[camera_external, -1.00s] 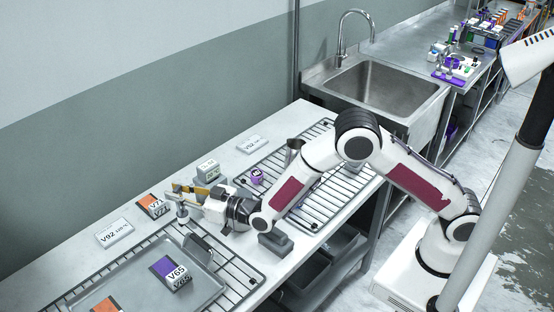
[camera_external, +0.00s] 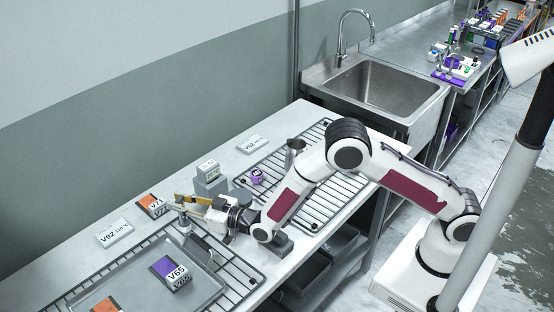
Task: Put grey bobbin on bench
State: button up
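A small grey bobbin (camera_external: 184,226) is upright at the tip of my gripper (camera_external: 182,208), which appears shut on its top. It is low, by the far corner of the grey tray; whether its base touches anything is too small to tell. The white bench (camera_external: 85,262) runs under it and past it toward the wall. My gripper reaches in from the right, pointing left and nearly level. Its fingers partly hide the bobbin's top.
The grey tray (camera_external: 138,266) holds a purple V65 box (camera_external: 168,271) and an orange one. A V71 box (camera_external: 153,206) and V92 label (camera_external: 114,233) lie close left. A grey block (camera_external: 208,186), purple bobbin (camera_external: 256,177) and steel cup (camera_external: 294,152) stand farther right.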

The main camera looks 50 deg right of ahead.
jog(key=o, duration=0.4)
jog(key=shift+c, duration=0.2)
jog(key=shift+r, duration=0.2)
jog(key=v, duration=1.2)
jog(key=shift+d, duration=0.1)
dwell(0.8)
